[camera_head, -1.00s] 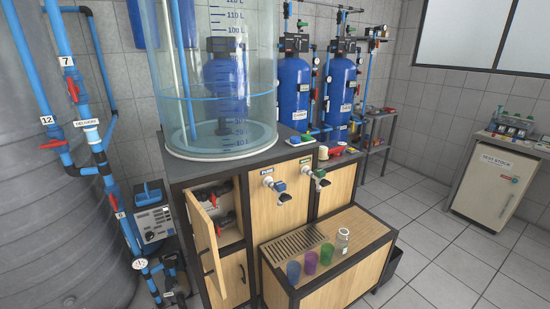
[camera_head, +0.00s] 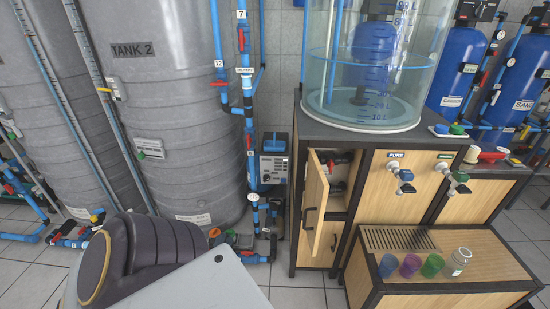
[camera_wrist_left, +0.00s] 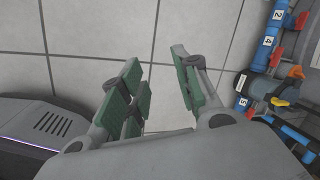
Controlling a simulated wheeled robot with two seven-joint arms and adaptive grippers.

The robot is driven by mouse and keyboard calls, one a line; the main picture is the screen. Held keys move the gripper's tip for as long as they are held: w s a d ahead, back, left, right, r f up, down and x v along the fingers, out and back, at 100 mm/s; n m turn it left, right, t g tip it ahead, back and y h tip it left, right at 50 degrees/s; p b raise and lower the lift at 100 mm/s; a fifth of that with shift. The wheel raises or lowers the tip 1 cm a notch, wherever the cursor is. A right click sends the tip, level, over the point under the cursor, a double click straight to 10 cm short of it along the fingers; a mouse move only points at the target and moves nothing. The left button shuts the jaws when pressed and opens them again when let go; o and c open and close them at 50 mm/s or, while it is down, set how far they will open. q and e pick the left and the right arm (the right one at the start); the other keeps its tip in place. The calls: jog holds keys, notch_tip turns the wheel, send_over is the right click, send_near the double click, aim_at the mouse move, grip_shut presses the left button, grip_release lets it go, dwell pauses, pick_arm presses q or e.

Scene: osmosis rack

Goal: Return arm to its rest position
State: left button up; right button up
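My left gripper (camera_wrist_left: 160,88) shows in the left wrist view with its green-padded fingers apart. Nothing is between the fingers, and tiled floor lies beyond them. In the head view, part of my left arm (camera_head: 150,260) shows at the bottom left as a dark rounded joint and a pale link. The left gripper itself does not show in the head view. My right arm and right gripper are in neither view.
Grey tank 2 (camera_head: 175,95) stands behind my arm, with blue pipes (camera_head: 247,110) right of it. A wooden cabinet with an open door (camera_head: 316,205) stands at the centre. Cups (camera_head: 410,266) stand on a low bench. In the wrist view, pipework (camera_wrist_left: 268,60) lies right of the gripper.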

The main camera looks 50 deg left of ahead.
pick_arm(q)
jog(key=d+f+g+h, duration=0.1)
jog(key=d+f, duration=0.3)
jog(key=d, duration=0.4)
jog(key=d+f+h, duration=0.1)
jog(key=d+f, duration=0.2)
jog(key=d, duration=0.4)
jog(key=w+d+t, duration=0.1)
jog(key=w+d, duration=0.3)
jog(key=w, duration=0.7)
jog(key=w+d+f+t+p, duration=0.1)
jog(key=w+d, duration=0.3)
jog(key=w, duration=0.7)
jog(key=shift+w+d+f+h+p, duration=0.2)
jog(key=shift+f+h+p, duration=0.1)
